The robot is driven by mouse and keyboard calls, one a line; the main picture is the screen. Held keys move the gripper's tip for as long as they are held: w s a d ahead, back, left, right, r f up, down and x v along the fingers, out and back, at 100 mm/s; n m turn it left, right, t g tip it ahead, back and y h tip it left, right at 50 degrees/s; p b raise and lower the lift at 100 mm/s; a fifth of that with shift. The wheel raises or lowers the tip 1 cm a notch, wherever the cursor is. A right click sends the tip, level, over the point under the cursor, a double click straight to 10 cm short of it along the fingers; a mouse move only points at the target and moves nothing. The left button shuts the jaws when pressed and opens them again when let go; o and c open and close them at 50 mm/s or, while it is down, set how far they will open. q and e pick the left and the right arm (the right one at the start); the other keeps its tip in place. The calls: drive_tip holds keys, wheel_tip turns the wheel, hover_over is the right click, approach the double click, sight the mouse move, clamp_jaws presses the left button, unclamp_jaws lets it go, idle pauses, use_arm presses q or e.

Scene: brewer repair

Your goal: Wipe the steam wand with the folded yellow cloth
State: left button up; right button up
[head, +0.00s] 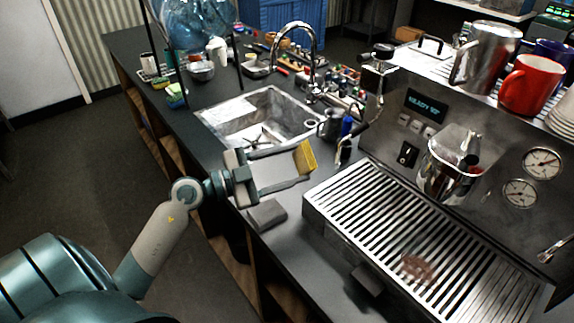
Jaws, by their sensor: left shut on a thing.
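The folded yellow cloth (307,156) is between the fingertips of my left gripper (303,164), which is shut on it. The gripper holds it above the counter, in front of the sink and left of the machine's drip tray. The steam wand (364,126) hangs at the left end of the brewer, below a black knob. The cloth is left of the wand in the picture, with a visible gap between them. The wand's lower tip is hard to make out. My right gripper is not in view.
A slatted drip tray (340,215) with a brown stain lies right of the gripper. A steel sink (222,113) with a tap is behind it. A grey block (267,214) lies on the counter below the gripper. A steel pitcher (450,165) and red mug (528,84) are right.

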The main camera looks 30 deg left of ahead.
sight(313, 171)
use_arm(q)
drive_tip(key=shift+b+x, duration=0.35)
drive_tip(key=shift+x, duration=2.15)
drive_tip(key=shift+p+x, duration=0.75)
drive_tip(key=shift+x, duration=0.05)
drive_tip(key=s+d+p, duration=0.1)
drive_tip(key=p, duration=0.1)
drive_tip(key=s+d+p, duration=0.1)
drive_tip(key=d+p, duration=0.1)
drive_tip(key=shift+s+r, duration=0.1)
drive_tip(key=shift+r, duration=0.05)
drive_tip(key=shift+s+d, duration=0.15)
drive_tip(key=shift+p, duration=0.35)
